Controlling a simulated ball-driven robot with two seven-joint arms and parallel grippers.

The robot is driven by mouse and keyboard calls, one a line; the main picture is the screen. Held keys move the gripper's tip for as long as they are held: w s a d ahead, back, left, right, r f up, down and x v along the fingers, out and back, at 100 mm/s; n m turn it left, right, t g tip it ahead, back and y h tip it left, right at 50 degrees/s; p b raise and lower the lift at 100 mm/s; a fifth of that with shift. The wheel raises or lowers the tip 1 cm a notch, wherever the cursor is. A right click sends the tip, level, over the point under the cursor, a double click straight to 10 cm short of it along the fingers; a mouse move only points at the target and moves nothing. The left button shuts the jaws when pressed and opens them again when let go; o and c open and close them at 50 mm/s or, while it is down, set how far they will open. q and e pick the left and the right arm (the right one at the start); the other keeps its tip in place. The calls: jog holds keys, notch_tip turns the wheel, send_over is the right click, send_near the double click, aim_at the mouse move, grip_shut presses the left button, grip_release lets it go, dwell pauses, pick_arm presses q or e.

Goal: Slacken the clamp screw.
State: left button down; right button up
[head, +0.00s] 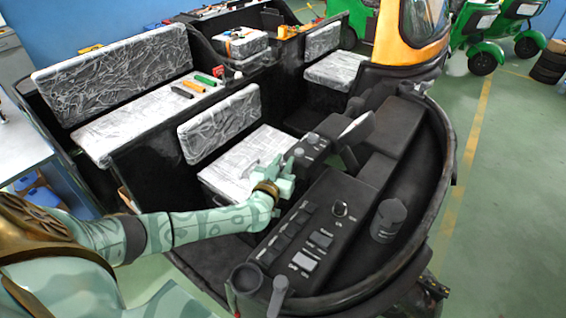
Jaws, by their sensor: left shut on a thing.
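My left arm comes in from the lower left, and its pale green gripper (278,179) is at the inner edge of the black dashboard. The gripper is shut on a small part that its own fingers hide. It is just left of a dark control box (312,149) with small knobs on top. I cannot make out the clamp screw as a separate thing, so I cannot tell from the picture whether it is the part in the jaws. My right gripper is not in view.
The black dashboard (330,205) carries switches, a key switch (340,209) and a dark round knob (389,215). Plastic-wrapped seats (140,115) lie behind, with screwdriver-like tools (205,80) on one. Green rickshaws (483,42) stand at the back right.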

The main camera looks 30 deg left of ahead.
pick_arm(q)
jog(key=shift+d+r+n+g+y+p, duration=0.1)
jog(key=shift+n+g+y+p, duration=0.5)
jog(key=shift+n+y+p, duration=1.25)
jog(key=n+g+y, duration=0.1)
jog(key=y, duration=0.2)
jog(key=shift+g, duration=0.3)
jog(key=shift+f+n+g+y, duration=0.25)
jog(key=shift+n+g+y, duration=0.55)
jog(key=shift+n+y, duration=0.2)
jog(key=shift+f+n+g+y+b, duration=0.1)
jog(key=shift+n+g+y+b, duration=0.65)
jog(key=shift+g+y, duration=0.35)
jog(key=n+g+y+b, duration=0.1)
jog(key=n+g+b, duration=0.1)
jog(key=g+b, duration=0.1)
jog(key=n+g+y+b, duration=0.2)
jog(key=n+g+b, duration=0.1)
jog(key=g+b, duration=0.1)
jog(key=shift+f+g+b, duration=0.1)
jog(key=shift+g+b, duration=0.2)
jog(key=shift+b, duration=0.15)
jog(key=shift+s+r+n+g+y+b, duration=0.1)
jog(key=shift+r+n+g+y+b, duration=0.2)
jog(key=shift+n+g+b, duration=0.6)
jog(key=c, duration=1.2)
grip_release()
jog(key=shift+c, duration=0.2)
